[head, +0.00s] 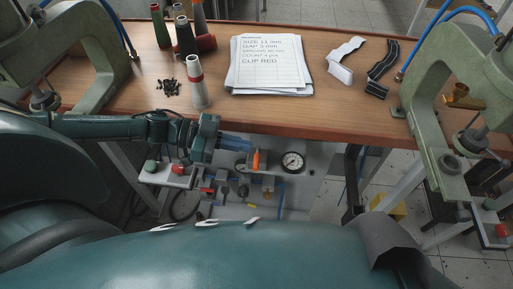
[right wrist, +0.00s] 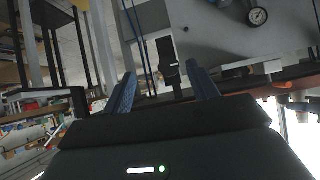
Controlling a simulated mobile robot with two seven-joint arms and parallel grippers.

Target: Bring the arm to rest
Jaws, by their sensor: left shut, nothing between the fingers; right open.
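My left gripper (head: 248,146) is in the head view, in front of the table's near edge and at about its height. Its blue fingers are shut with nothing between them. My left arm reaches in from the left side. My right gripper (right wrist: 163,84) shows in the right wrist view. Its two blue fingers are wide apart, with nothing held between them. I cannot make out the right gripper clearly in the head view.
The wooden table (head: 275,112) holds a paper stack (head: 268,68), a white strip (head: 342,62), a black strip (head: 380,70), a pale cone (head: 197,84) and black bits (head: 168,88). Green presses (head: 92,48) flank it. A panel with a gauge (head: 293,161) is below.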

